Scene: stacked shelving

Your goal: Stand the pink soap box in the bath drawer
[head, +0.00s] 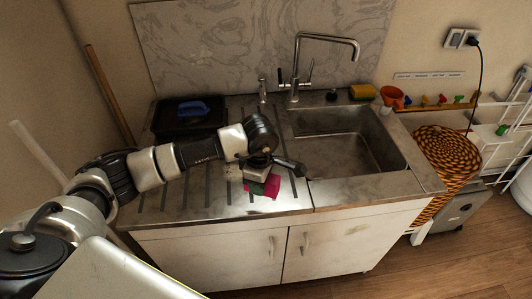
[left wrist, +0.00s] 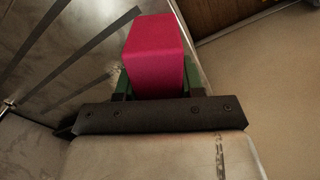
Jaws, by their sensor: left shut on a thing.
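The pink soap box (head: 272,188) is over the front of the ribbed steel drainboard in the head view. My left gripper (head: 256,181) is shut on it. In the left wrist view the pink box (left wrist: 155,45) sits between green finger pads and sticks out past them. The box is tilted in the head view, and its held end is hidden by the gripper. I cannot tell whether it touches the drainboard. No drawer that I can identify as the bath drawer is in view. My right gripper is not in view.
A steel sink (head: 345,145) with a tall tap (head: 325,42) is right of the drainboard. A black tub (head: 185,122) with a blue item stands at the back left. A yellow sponge (head: 363,91) lies behind the sink. A woven basket (head: 447,160) and white rack (head: 490,140) are at right.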

